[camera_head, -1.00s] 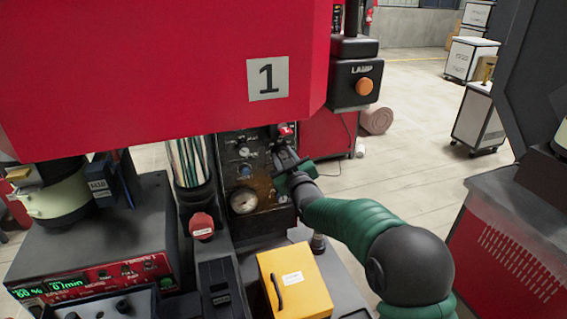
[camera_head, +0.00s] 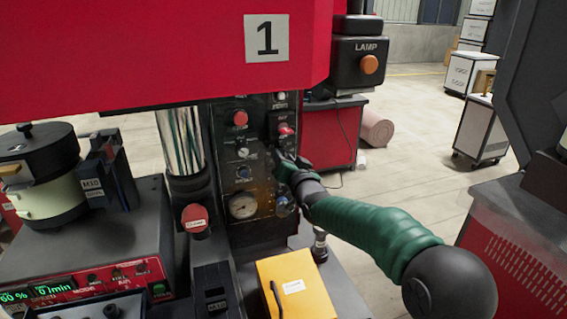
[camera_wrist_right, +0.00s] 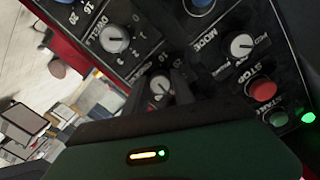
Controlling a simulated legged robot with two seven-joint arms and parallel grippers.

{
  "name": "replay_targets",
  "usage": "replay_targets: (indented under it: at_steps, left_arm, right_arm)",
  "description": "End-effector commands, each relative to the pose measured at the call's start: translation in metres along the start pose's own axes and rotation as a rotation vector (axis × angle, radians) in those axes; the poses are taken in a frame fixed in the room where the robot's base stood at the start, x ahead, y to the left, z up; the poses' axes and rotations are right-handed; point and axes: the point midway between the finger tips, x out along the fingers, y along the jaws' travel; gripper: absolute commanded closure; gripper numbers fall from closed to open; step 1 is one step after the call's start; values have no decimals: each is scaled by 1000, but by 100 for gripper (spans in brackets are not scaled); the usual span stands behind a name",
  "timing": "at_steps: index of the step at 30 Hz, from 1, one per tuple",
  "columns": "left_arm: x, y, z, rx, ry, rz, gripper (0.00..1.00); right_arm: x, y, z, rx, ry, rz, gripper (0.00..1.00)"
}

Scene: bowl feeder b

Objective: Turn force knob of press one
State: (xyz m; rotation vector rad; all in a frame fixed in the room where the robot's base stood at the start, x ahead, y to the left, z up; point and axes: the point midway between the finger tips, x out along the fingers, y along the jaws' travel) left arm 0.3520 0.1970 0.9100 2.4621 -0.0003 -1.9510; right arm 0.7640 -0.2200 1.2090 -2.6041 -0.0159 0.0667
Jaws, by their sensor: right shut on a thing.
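Press one is the red machine (camera_head: 170,60) with a "1" plate in the head view. Its dark control panel (camera_head: 257,186) carries knobs, buttons and a gauge. My right gripper (camera_head: 279,158) reaches the panel's right side. In the right wrist view its fingers (camera_wrist_right: 168,86) are shut on a small grey knob (camera_wrist_right: 158,87) with a white pointer. The knob's label is mostly hidden by the fingers, and the knob itself is hidden in the head view. My left gripper is not in view.
In the wrist view the dwell knob (camera_wrist_right: 116,40), mode knob (camera_wrist_right: 241,45), red stop button (camera_wrist_right: 263,88) and green start button (camera_wrist_right: 279,119) surround the fingers. A yellow box (camera_head: 292,285) stands below the panel. A bowl feeder (camera_head: 42,180) stands at left.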

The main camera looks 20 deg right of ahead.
Motion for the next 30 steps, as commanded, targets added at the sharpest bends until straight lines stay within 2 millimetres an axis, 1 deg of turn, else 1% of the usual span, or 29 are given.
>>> replay_targets:
  at_steps: [6,12,18,29,30]
  left_arm:
    - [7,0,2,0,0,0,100]
    - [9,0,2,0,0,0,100]
    - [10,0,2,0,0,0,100]
    - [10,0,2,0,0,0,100]
    - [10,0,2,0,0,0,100]
  right_arm:
    - [0,2,-2,138,2,-3,100]
    - [0,1,-3,214,1,-6,100]
    - [0,1,-4,246,0,-8,100]
    - [0,1,-4,249,1,-8,100]
    - [0,1,-4,249,1,-8,68]
